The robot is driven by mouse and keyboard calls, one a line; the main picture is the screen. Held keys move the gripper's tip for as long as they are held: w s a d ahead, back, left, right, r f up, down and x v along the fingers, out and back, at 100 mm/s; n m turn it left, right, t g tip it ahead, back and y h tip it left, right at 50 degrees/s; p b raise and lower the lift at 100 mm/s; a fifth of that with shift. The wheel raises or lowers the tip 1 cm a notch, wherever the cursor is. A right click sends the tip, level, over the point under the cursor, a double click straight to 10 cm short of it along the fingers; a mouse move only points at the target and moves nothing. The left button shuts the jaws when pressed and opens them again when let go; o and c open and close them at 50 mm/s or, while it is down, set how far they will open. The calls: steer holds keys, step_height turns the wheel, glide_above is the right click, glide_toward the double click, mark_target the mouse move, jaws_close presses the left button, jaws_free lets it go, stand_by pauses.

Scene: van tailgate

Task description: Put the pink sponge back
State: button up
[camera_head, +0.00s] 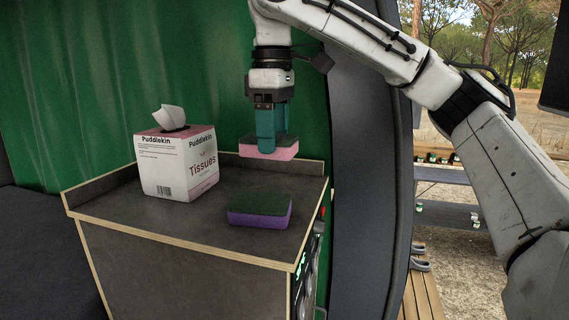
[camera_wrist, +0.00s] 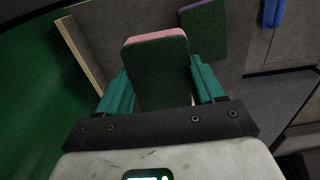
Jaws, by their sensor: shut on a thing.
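The pink sponge (camera_head: 283,152), with a dark green scouring top, is between the teal fingers of my gripper (camera_head: 271,140). My gripper is shut on it and points down over the back right part of the dark counter top (camera_head: 130,222). The sponge appears to be held a little above the counter; any contact at its underside is hard to tell. In the wrist view the pink sponge (camera_wrist: 158,72) fills the space between both fingers, its green face toward the camera and a pink edge showing at its far end.
A purple sponge (camera_head: 259,210) with a green top lies on the counter in front of my gripper; it also shows in the wrist view (camera_wrist: 203,32). A white and pink tissue box (camera_head: 176,163) stands to the left. Raised edging runs along the counter's back and left. The front left counter is clear.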

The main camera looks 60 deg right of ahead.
steer(key=d+f, duration=0.4)
steer(key=f, duration=0.1)
steer(key=shift+p, duration=0.35)
steer(key=f, duration=0.1)
steer(key=d+f+p, duration=0.1)
steer(key=shift+s+f, duration=0.15)
steer(key=shift+f, duration=0.25)
steer(key=shift+a+f, duration=0.1)
steer(key=shift+f, duration=0.45)
steer(key=o, duration=0.9)
steer(key=shift+o, duration=0.2)
step_height(320, 180, up, 12)
steer(key=b, duration=0.1)
